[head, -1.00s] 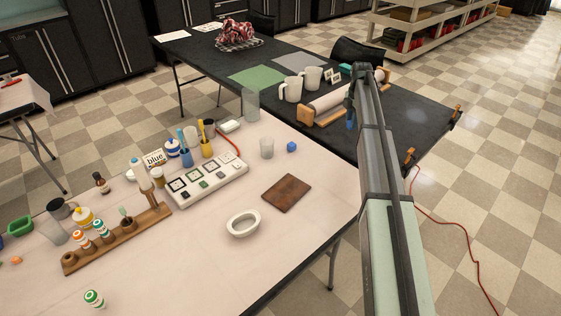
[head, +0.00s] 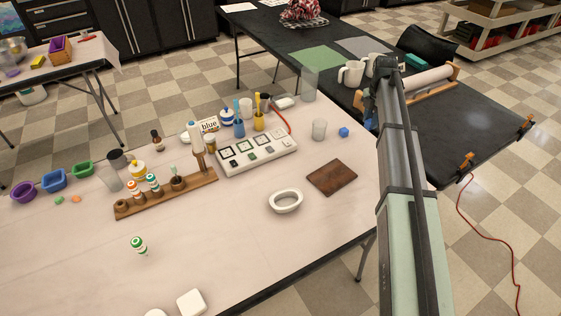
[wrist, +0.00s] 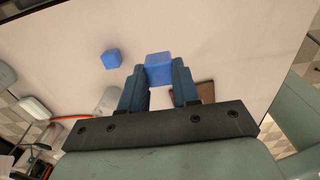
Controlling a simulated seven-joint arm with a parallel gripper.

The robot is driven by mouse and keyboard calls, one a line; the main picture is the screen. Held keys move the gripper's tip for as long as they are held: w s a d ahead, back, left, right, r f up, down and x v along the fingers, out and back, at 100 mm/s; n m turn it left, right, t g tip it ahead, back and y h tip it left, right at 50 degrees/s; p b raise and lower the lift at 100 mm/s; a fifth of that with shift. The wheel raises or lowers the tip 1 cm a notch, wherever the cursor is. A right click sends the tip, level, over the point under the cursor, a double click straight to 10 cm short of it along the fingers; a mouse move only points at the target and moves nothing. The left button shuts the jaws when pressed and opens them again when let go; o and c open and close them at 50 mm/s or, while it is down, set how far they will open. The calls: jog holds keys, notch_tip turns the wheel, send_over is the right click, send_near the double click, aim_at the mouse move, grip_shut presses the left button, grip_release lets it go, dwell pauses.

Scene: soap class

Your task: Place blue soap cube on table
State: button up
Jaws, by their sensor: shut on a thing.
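My gripper (wrist: 158,82) is shut on a blue soap cube (wrist: 158,66), which shows between the two dark blue fingertips in the wrist view. The pale table (wrist: 220,50) fills the background behind it. A second blue cube (wrist: 112,58) rests on the table, left of the held one and apart from it. That second cube also shows in the head view (head: 344,132), beside a clear cup near the table's far right edge. In the head view my arm comes in from the right, and its end hides most of the gripper and the held cube.
Near the lone cube stand a clear cup (head: 319,129), a brown board (head: 332,177) and a white oval dish (head: 285,201). A white panel (head: 257,153) and a wooden rack (head: 165,195) lie further left. The table's front middle is mostly clear. A black table (head: 440,120) adjoins behind.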

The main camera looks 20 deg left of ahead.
jog(key=shift+f, duration=5)
jog(key=shift+f, duration=0.15)
jog(key=o, duration=1)
notch_tip(320, 180, up, 12)
jog(key=shift+r, duration=0.2)
